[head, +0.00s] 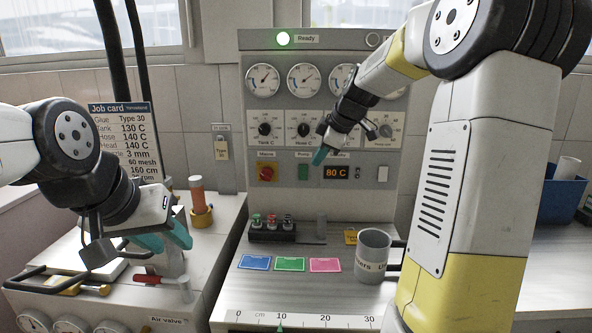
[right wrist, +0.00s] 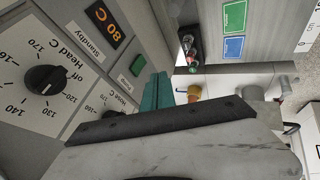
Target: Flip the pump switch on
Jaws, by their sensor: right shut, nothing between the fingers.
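The pump switch (head: 303,172) is a small green square under a "Pump" label on the grey control panel. In the right wrist view the green switch (right wrist: 139,66) shows beside its label, close to my fingertips. My right gripper (head: 319,156) is in front of the panel, just up and right of the switch. Its teal fingers (right wrist: 157,92) are together and empty; I cannot tell whether they touch the panel. The switch's position is too small to read. My left gripper (head: 166,239) is over the left bench, its teal fingers apart and empty.
A red and yellow mains switch (head: 266,172) is left of the pump switch; an "80 C" display (head: 337,172) is right. Dials (head: 304,129) and gauges (head: 304,80) are above. A grey mug (head: 373,262) and coloured cards (head: 290,264) sit on the bench below.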

